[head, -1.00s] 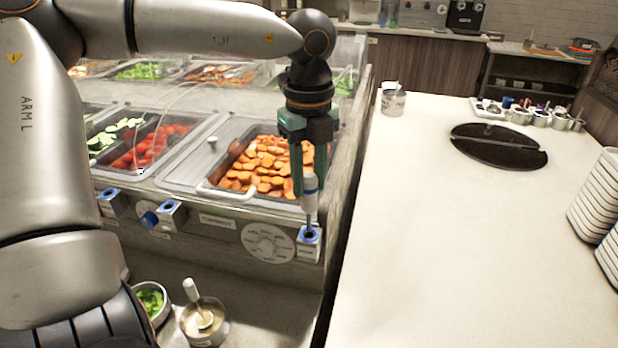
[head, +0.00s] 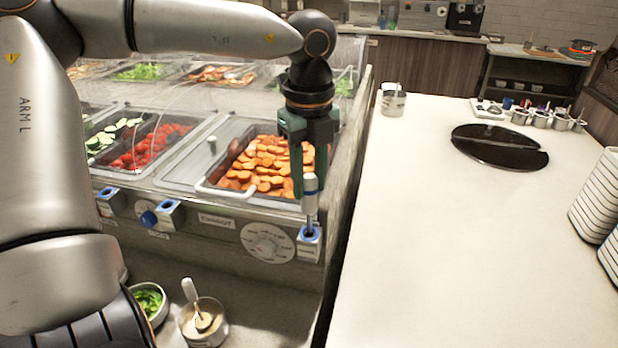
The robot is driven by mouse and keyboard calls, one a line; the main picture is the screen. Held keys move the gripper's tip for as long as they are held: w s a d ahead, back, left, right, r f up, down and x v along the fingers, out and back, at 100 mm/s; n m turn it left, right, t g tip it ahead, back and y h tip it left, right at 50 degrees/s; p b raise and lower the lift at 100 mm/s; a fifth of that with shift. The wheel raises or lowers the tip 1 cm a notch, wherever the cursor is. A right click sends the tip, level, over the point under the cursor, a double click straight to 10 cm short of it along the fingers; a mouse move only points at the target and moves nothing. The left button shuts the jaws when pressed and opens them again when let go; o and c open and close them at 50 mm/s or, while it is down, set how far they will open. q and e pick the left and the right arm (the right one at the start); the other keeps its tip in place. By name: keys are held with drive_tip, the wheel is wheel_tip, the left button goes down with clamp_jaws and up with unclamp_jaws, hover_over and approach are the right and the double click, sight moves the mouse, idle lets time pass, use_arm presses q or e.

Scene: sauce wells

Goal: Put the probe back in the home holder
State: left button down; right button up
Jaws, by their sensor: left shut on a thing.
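My left gripper (head: 308,182) is shut on the probe (head: 311,200), which has a white and blue handle and a thin stem. The probe is upright, tip down, at a blue-topped holder (head: 309,243) on the right end of the counter front. The stem's lower end meets the holder's opening in the picture; I cannot tell how far inside it is. Two similar holders stand further left, one at the far left (head: 110,203) and one with a blue knob-like piece (head: 160,216). The holder labels are too small to read. My right gripper is not in view.
A pan of orange slices (head: 262,168) with a lid handle lies just behind the gripper. A dial (head: 267,242) sits left of the holder. A sauce pot with a ladle (head: 204,322) and a bowl of greens (head: 149,302) stand below. The white counter (head: 430,230) is largely clear.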

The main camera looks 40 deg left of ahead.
sight(309, 203)
use_arm(q)
drive_tip(key=shift+f+b, duration=2.45)
drive_tip(key=shift+f, duration=0.05)
idle(0.5)
drive_tip(key=c, duration=0.5)
unclamp_jaws()
wheel_tip(309, 203, up, 11)
drive_tip(key=shift+r+p, duration=0.1)
drive_tip(key=shift+p, duration=0.25)
drive_tip(key=shift+r, duration=0.7)
